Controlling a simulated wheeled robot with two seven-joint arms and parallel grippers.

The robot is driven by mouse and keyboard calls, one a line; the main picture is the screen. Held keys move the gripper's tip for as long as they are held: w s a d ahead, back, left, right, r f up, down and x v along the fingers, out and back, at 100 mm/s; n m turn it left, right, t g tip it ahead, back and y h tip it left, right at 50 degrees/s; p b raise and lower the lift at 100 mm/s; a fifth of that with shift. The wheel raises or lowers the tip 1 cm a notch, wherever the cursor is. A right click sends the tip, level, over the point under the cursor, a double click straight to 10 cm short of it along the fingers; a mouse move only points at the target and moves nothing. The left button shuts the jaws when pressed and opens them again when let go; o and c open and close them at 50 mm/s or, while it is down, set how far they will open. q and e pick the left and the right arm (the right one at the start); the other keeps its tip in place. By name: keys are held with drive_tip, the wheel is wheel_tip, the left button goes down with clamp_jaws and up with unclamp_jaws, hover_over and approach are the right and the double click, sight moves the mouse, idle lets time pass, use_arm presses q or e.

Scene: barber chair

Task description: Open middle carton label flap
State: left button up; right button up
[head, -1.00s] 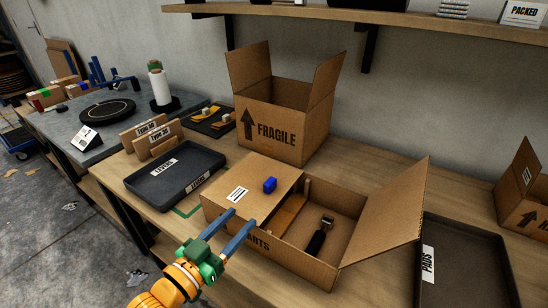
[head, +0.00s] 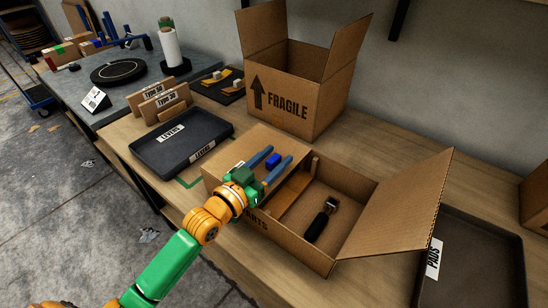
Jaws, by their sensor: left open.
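The middle carton (head: 303,254) stands open on the workbench, its front lettering partly hidden by my arm. The white label on this flap is mostly hidden behind my gripper. The right flap (head: 402,207) stands open, leaning out to the right. My right gripper is not in view.
Inside the carton lies a black-handled tool (head: 320,220). A tall open FRAGILE carton (head: 297,103) stands behind. The LEVERS tray (head: 175,148) is to the left, the PADS tray (head: 475,260) to the right. A shelf bracket (head: 399,18) hangs above.

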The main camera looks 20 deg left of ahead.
use_arm(q)
clamp_jaws()
idle(1.4)
